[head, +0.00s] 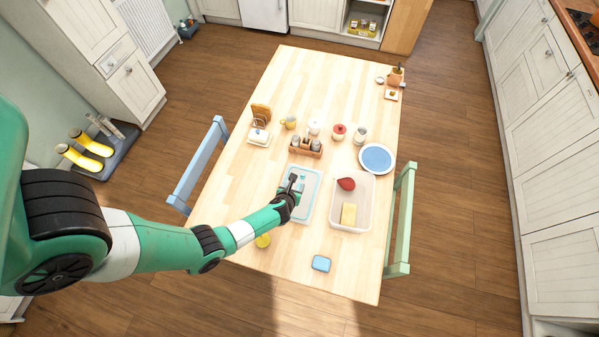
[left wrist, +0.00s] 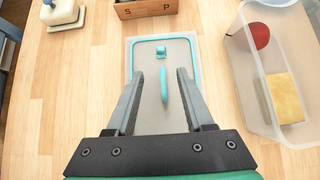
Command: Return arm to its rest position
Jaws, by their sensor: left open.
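My left arm comes in from the left in the head view, and its gripper (head: 293,186) hangs over a flat grey lid with a teal rim (head: 313,208) on the table. In the left wrist view the two fingers of my left gripper (left wrist: 161,78) are spread apart with nothing held between them. The lid (left wrist: 183,42) lies below and beyond the fingers, and a teal strip with a small teal block shows on it. My right arm and gripper are not in view.
A clear bin (head: 361,222) right of the lid holds a red item (head: 346,184) and a yellow block (head: 348,214). A blue plate (head: 377,158) and a wooden caddy (head: 305,148) stand behind. Chairs flank the table. The front left tabletop is mostly bare.

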